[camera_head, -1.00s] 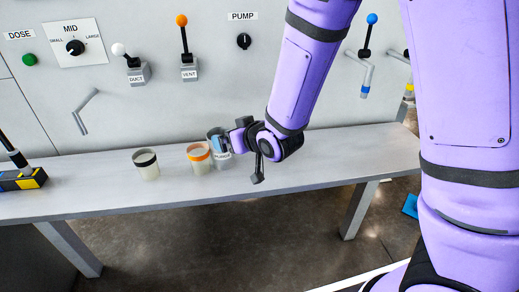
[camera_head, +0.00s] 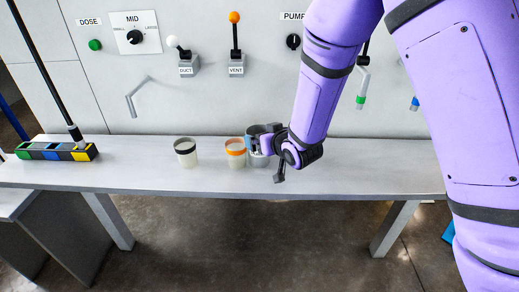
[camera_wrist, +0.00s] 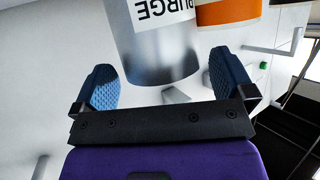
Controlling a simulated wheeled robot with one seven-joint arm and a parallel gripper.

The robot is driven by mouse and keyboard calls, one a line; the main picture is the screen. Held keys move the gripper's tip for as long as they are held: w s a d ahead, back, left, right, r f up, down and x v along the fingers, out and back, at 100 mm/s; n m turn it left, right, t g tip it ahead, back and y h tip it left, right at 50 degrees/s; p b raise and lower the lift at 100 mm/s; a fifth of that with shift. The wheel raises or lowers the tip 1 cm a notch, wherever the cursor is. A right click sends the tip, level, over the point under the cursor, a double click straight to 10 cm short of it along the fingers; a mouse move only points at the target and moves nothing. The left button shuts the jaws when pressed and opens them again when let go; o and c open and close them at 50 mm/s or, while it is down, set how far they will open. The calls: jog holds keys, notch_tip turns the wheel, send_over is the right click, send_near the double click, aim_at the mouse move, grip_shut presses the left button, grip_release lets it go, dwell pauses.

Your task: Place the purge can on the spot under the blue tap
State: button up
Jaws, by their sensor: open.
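The purge can (camera_head: 261,161) is a grey metal can standing on the bench, right of the orange-banded cup. In the wrist view the can (camera_wrist: 158,52) shows a white PURGE label, upside down. My gripper (camera_head: 266,145) is at the can in the head view. In the wrist view my gripper (camera_wrist: 163,66) is open, with one blue pad on each side of the can and gaps between. The blue-tipped tap (camera_head: 414,103) is on the wall at the right, mostly behind my arm. The spot under it is hidden by my arm.
An orange-banded cup (camera_head: 235,157) stands close left of the can, and a black-banded cup (camera_head: 187,158) farther left. A green-tipped tap (camera_head: 361,98) is on the wall. The bench (camera_head: 135,174) is clear in front.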

jog(key=shift+x, duration=1.3)
jog(key=c, duration=1.3)
